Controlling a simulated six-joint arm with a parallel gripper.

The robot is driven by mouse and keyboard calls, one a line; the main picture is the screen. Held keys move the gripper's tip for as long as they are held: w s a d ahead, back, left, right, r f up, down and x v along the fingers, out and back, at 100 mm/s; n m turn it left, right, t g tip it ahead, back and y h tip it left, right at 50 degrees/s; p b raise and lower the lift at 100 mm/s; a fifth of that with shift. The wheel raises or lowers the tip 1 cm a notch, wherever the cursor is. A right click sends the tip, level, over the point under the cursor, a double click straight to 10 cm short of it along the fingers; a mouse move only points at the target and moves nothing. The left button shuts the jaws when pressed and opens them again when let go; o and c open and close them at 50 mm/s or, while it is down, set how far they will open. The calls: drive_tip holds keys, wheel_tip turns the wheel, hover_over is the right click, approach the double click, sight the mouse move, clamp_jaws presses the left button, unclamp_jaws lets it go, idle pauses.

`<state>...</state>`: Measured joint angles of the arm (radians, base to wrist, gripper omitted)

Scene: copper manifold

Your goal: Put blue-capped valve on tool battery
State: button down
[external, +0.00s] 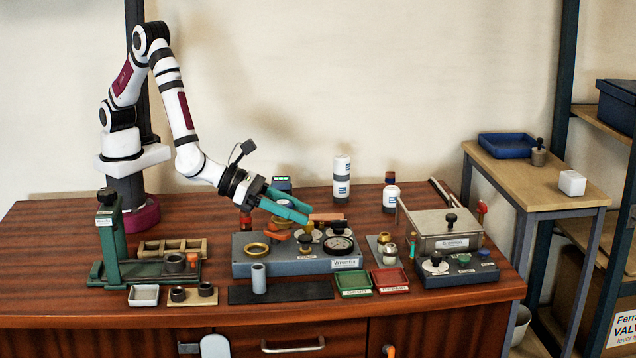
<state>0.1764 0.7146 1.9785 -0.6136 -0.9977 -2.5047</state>
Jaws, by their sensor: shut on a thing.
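My gripper (309,215), with two teal fingers, reaches down to the right over the grey manifold block (290,268). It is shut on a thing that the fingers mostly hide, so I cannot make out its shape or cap. I cannot pick out the blue-capped valve for certain. A small dark block with a blue and white face (281,184) stands behind the gripper near the wall; it may be the tool battery, but it is too small to be sure.
A round dial (338,245), a brass ring (256,249) and knobs crowd the manifold block. A green clamp stand (110,240) is at left. Two white bottles stand behind. Green (353,284) and red (390,279) trays lie in front. A lidded metal box (443,228) is at right.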

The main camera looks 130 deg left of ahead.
drive_tip(key=s+a+r+n+g+y, duration=0.1)
drive_tip(key=s+a+n+g+y, duration=0.2)
drive_tip(key=a, duration=0.4)
drive_tip(key=s+a+r+n+g+y, duration=0.2)
drive_tip(key=s+a+n, duration=0.1)
drive_tip(key=s+a, duration=0.3)
drive_tip(key=n+g+y, duration=0.2)
drive_tip(key=n+g, duration=0.6)
drive_tip(key=g, duration=0.2)
hover_over(286, 176)
wheel_tip(286, 176, down, 6)
drive_tip(key=shift+d+r, duration=0.15)
drive_tip(key=shift+t, duration=0.3)
drive_tip(key=f, duration=0.4)
drive_tip(key=shift+s+a, duration=0.1)
drive_tip(key=shift+a, duration=0.15)
drive_tip(key=shift+f, duration=0.15)
drive_tip(key=shift+f, duration=0.1)
drive_tip(key=shift+c, duration=1.8)
unclamp_jaws()
